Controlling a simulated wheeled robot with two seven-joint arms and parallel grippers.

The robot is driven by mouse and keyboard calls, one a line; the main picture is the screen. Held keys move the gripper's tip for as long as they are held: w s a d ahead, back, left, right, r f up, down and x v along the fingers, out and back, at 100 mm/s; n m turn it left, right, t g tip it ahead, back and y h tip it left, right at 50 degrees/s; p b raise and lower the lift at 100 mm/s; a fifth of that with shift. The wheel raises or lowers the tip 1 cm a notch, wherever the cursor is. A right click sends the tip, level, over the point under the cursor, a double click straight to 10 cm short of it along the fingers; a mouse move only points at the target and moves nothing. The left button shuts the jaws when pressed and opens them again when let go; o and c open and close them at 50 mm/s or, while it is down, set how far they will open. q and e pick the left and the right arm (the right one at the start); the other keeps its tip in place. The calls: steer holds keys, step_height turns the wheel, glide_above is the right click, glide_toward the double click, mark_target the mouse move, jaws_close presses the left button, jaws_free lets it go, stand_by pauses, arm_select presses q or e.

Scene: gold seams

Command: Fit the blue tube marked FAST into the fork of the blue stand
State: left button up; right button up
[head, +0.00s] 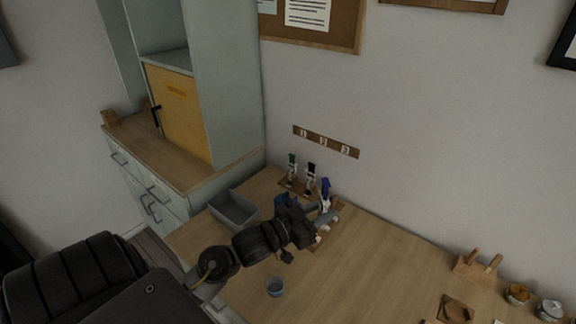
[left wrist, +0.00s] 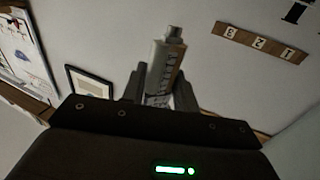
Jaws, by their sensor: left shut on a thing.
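My left gripper (head: 330,213) is at the back of the wooden table, shut on a slim tube. In the left wrist view the tube (left wrist: 165,62) stands up between the two fingers (left wrist: 160,92), pale grey with a narrower end and marks on its side too small to read. In the head view a blue piece (head: 326,187) with a white part below shows right at the fingers; I cannot tell tube from blue stand there. The fork is not clear in either view. My right gripper is not in view.
A green-topped tube (head: 292,160) and a black-topped one (head: 310,170) stand left of my gripper. A number strip (head: 325,141) is on the wall. The table's middle right is clear.

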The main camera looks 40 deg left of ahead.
arm_select(q)
steer(key=w+a+f+n+y+p, duration=0.1)
steer(key=w+a+n+y+p, duration=0.2)
steer(key=a+y, duration=0.3)
steer(key=w+a+f+n+y+p, duration=0.1)
steer(key=w+a+n+y+p, duration=0.2)
steer(key=a, duration=0.9)
steer(key=w+n+y, duration=0.2)
steer(key=w+y, duration=0.1)
steer(key=shift+w+a+g+y, duration=0.15)
steer(key=shift+w+g+y, duration=0.1)
steer(key=shift+g+y, duration=0.15)
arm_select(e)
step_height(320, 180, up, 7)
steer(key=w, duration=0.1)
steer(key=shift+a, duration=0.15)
arm_select(q)
step_height(320, 180, down, 4)
steer(key=b, duration=0.4)
steer(key=shift+f, duration=0.15)
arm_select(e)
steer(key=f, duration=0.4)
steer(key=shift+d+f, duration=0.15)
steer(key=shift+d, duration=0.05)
arm_select(q)
steer(key=shift+f, duration=0.25)
